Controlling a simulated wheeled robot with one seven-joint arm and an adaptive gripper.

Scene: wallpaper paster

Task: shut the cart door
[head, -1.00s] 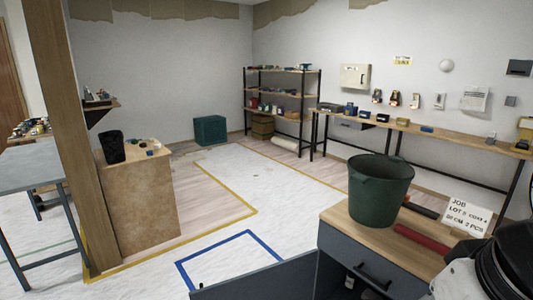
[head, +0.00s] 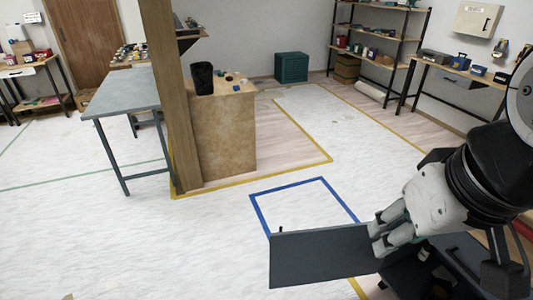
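The cart door (head: 318,258) is a flat dark grey panel at the lower middle. It stands open, swung out to the left from the cart (head: 455,262), which shows only in part at the lower right. A small black piece, perhaps its handle, shows at the door's upper left corner. My gripper (head: 380,234), light grey with a black wrist, is at the door's right end, near the cart side. Its fingers overlap the door in the picture. I cannot tell whether they touch it, or how wide they are apart. My arm hides much of the cart.
A blue taped square (head: 305,205) lies on the white floor behind the door. A wooden post (head: 163,95) and a wooden counter (head: 225,135) stand farther back, with a grey table (head: 125,92) to their left. The floor left of the door is clear.

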